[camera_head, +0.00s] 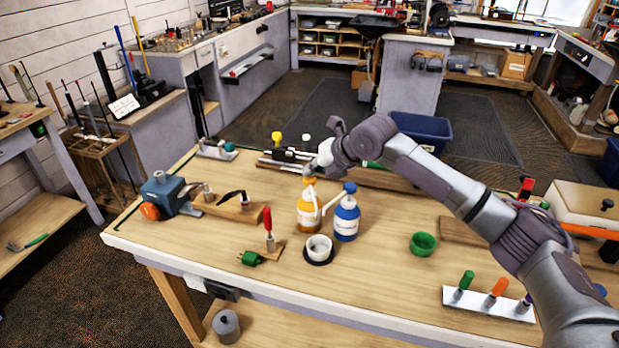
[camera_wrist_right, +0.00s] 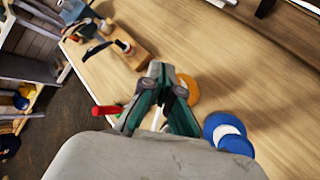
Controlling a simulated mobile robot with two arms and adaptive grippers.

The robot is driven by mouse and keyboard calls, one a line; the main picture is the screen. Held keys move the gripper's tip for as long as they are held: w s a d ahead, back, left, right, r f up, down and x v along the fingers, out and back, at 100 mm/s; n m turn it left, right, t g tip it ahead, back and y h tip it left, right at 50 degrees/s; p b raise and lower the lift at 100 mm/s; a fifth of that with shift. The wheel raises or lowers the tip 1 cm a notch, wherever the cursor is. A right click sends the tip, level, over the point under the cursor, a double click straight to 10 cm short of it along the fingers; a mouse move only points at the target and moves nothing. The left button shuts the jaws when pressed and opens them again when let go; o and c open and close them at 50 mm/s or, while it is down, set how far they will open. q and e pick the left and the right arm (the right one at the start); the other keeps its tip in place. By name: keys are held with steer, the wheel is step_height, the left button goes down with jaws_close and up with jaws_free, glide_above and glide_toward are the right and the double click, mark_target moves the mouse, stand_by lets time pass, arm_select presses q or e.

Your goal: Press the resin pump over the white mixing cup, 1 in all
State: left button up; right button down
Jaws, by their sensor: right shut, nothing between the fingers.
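An orange pump bottle (camera_head: 310,212) and a blue pump bottle (camera_head: 346,221) stand side by side on the workbench. Their labels are too small to read, so I cannot tell which holds resin. The white mixing cup (camera_head: 319,246) stands on a black round base just in front of them. My right gripper (camera_head: 309,170) is shut and empty, at the orange bottle's pump head; I cannot tell whether it touches. In the right wrist view the shut fingers (camera_wrist_right: 160,92) partly cover the orange bottle (camera_wrist_right: 188,91), with the blue bottle (camera_wrist_right: 226,133) to the right. My left gripper is out of view.
A red-handled tool (camera_head: 268,229) stands left of the cup beside a green piece (camera_head: 250,259). A blue vise (camera_head: 163,191) is at the left. A green bowl (camera_head: 422,244) and a white rack (camera_head: 488,303) of coloured handles are at the right.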

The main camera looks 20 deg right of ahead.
steer(key=shift+s+f+b, duration=0.15)
steer(key=shift+f+b, duration=0.15)
steer(key=shift+f, duration=0.65)
stand_by(0.5)
steer(key=shift+r, duration=0.1)
steer(key=shift+r+p, duration=1.25)
steer(key=shift+r, duration=0.15)
steer(key=shift+w+r, duration=0.1)
steer(key=shift+w, duration=0.1)
steer(key=shift+r, duration=0.25)
step_height(320, 180, up, 4)
steer(key=p, duration=0.4)
steer(key=shift+r+p, duration=0.25)
steer(key=shift+p, duration=0.05)
steer(key=shift+a+f, duration=0.1)
